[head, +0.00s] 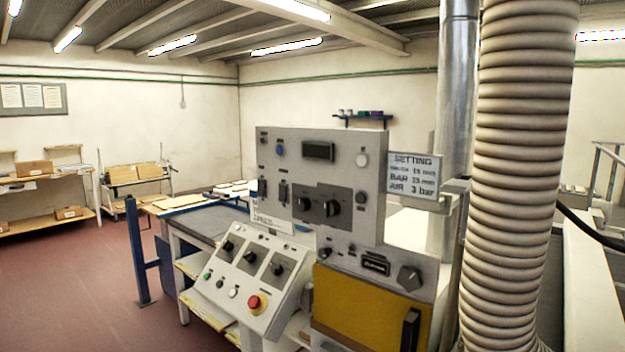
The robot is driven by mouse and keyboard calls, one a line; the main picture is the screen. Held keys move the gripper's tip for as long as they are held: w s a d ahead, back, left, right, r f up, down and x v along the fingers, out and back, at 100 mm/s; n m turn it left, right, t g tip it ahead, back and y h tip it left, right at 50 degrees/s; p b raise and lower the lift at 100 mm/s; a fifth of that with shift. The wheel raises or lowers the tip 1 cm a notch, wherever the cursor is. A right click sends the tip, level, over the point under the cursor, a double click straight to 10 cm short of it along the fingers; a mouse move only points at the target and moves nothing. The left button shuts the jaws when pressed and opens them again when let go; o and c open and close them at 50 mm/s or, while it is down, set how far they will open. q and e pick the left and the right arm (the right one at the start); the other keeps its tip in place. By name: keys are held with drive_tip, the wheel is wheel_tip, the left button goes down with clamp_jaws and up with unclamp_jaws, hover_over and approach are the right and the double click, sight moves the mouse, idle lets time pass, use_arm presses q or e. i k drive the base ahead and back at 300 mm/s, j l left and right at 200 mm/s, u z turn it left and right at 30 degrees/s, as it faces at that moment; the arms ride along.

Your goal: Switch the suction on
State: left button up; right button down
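A grey control cabinet (345,205) stands in the middle of the head view, with black knobs, toggles, a dark display (319,151) and round buttons on its upright face. A sloped console (255,270) in front carries several dark rotary switches (249,257), a green button (207,276), white buttons and a red emergency stop (254,302) on yellow. A lower right panel has a large dark knob (409,278) above a yellow door (365,312). The labels are too small to read, so I cannot tell which control is for suction. Neither gripper is in view.
A thick ribbed hose (518,170) and a metal duct (458,95) rise at the right of the cabinet. A settings sign (414,176) hangs beside it. A blue post (138,250) and a worktable (200,222) stand to the left. Open red floor (75,290) lies at far left.

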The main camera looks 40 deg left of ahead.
sight(283, 195)
drive_tip(key=u, duration=1.3)
drive_tip(key=z, duration=0.35)
drive_tip(key=i+j+z, duration=0.15)
drive_tip(key=j+z, duration=0.15)
drive_tip(key=i+j+z, duration=0.1)
drive_tip(key=j+z, duration=0.5)
drive_tip(key=j, duration=0.15)
drive_tip(key=i+j+z, duration=0.1)
drive_tip(key=j, duration=0.9)
drive_tip(key=j+z, duration=0.1)
drive_tip(key=j, duration=0.9)
